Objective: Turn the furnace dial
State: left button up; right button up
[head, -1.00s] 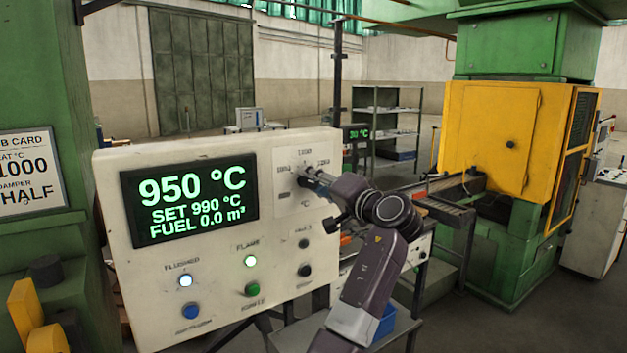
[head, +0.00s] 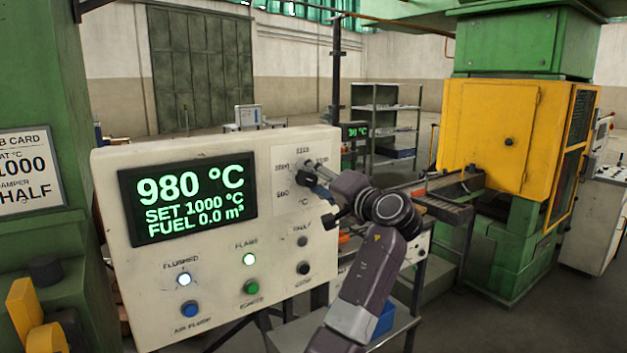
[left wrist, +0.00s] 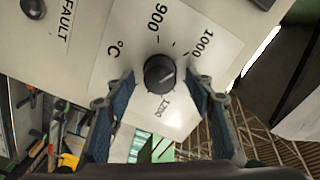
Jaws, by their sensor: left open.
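The furnace dial (head: 306,173) is a dark round knob on a white scale plate at the upper right of the control panel (head: 215,270). In the left wrist view the dial (left wrist: 159,73) sits among the markings 900, 1000 and 1200. Its pale pointer mark points to the right side of the scale. My left gripper (head: 318,177) is open at the dial. In the left wrist view its two blue-grey fingers (left wrist: 160,92) stand apart on either side of the knob, with gaps between. The display (head: 187,199) reads 980 °C, SET 1000 °C, FUEL 0.0 m³. My right gripper is out of view.
A card (head: 27,170) at the left shows 1000 and HALF. Lit lamps, a blue button (head: 189,309), a green button (head: 251,287) and dark knobs sit low on the panel. A yellow and green machine (head: 490,130) stands at the right.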

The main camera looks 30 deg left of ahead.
pick_arm(q)
jog(key=shift+s+d, duration=0.1)
jog(key=v, duration=1.1)
jog(key=shift+d, duration=0.45)
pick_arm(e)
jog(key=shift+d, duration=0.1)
